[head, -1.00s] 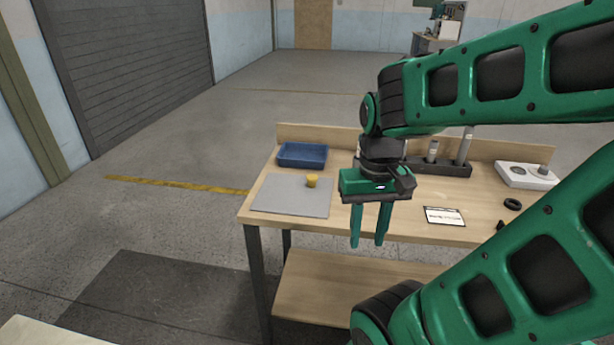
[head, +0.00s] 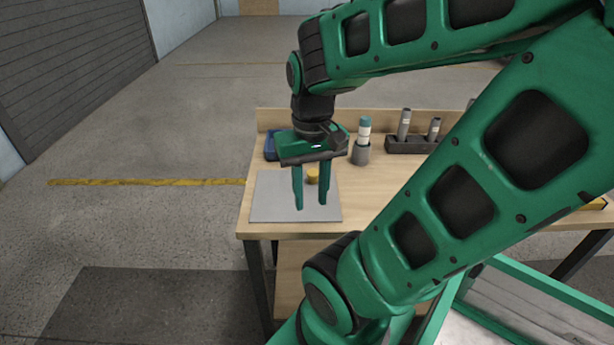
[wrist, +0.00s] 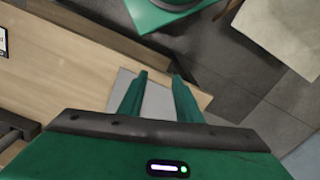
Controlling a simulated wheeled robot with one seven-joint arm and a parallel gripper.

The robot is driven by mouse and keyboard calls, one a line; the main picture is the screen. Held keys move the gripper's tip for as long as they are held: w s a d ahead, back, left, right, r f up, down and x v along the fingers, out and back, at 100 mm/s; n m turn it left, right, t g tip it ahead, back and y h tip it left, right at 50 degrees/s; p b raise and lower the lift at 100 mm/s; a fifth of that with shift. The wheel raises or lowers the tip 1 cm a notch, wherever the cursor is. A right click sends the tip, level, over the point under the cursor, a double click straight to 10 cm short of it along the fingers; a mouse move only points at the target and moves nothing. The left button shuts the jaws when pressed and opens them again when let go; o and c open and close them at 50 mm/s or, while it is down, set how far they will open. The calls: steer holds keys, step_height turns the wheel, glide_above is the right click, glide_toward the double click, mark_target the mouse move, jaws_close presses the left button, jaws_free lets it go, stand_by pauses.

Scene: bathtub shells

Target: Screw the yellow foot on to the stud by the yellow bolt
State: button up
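The yellow foot (head: 313,174) is a small yellow piece on the grey mat (head: 270,204) at the left of the workbench. My gripper (head: 312,206) has green fingers that point down and stand apart, with nothing between them. In the head view it shows in front of the foot and over the mat. In the wrist view my gripper (wrist: 157,80) is also open, with part of the grey mat (wrist: 155,98) behind its fingers. The stud and the yellow bolt cannot be made out; my arm covers much of the right side.
A blue tray (head: 270,146) is partly hidden behind my gripper. A grey holder with a teal-capped bottle (head: 364,130) and a dark rack with grey cylinders (head: 404,125) stand at the bench's back. A green-framed structure (head: 560,292) is at the lower right.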

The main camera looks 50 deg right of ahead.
steer(key=o, duration=0.4)
steer(key=shift+o, duration=0.7)
steer(key=shift+d+r, duration=0.4)
steer(key=shift+r, duration=0.25)
steer(key=n, duration=0.6)
glide_above(313, 172)
steer(key=f, duration=0.5)
steer(key=shift+s+a, duration=0.15)
steer(key=shift+a, duration=0.25)
steer(key=shift+d+f, duration=0.2)
steer(key=shift+f, duration=1.15)
steer(key=shift+d+f, duration=0.2)
steer(key=shift+f, duration=1.1)
